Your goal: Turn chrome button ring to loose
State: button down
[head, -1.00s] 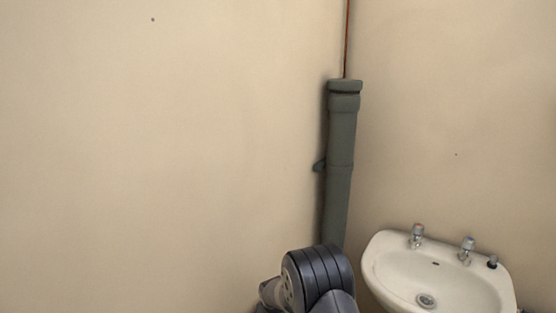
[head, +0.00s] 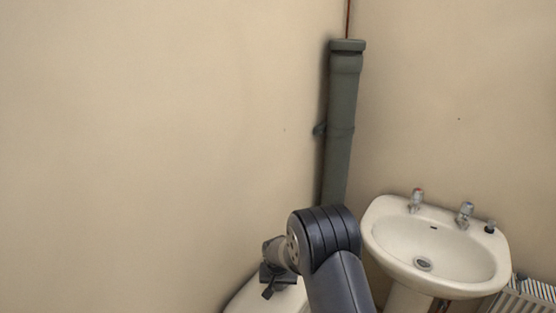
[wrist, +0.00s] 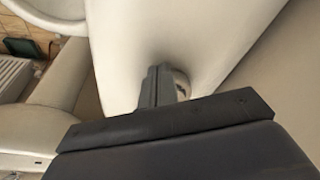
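In the wrist view, a small round chrome piece (wrist: 181,84), probably the button ring, sits on the white ceramic surface (wrist: 125,45). My gripper (wrist: 157,70) partly hides it. The two dark fingers are close together, just left of the chrome piece in the picture, with nothing seen between them. I cannot tell whether they touch it. In the head view, my gripper (head: 268,290) is low, over a white ceramic fixture (head: 245,300) by the wall. The button ring cannot be made out there.
A white washbasin (head: 435,250) with two taps stands on a pedestal at the right. A grey-green pipe (head: 340,130) runs down the wall corner. A white radiator (head: 525,298) is at the lower right. The left wall is bare.

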jog(key=shift+d+b, duration=0.55)
jog(key=shift+b, duration=0.7)
jog(key=shift+s, duration=0.1)
jog(key=shift+s+b, duration=0.25)
jog(key=shift+b, duration=0.05)
jog(key=w+p+v, duration=0.1)
jog(key=p+v, duration=0.2)
jog(key=v, duration=0.2)
jog(key=shift+r, duration=0.55)
jog(key=shift+w+d, duration=0.1)
jog(key=shift+d, duration=0.05)
jog(key=n, duration=0.2)
jog(key=d+n+y+b, duration=0.1)
jog(key=n, duration=0.3)
jog(key=shift+w+d+r, duration=0.15)
jog(key=shift+w+r, duration=0.1)
jog(key=shift+w, duration=0.1)
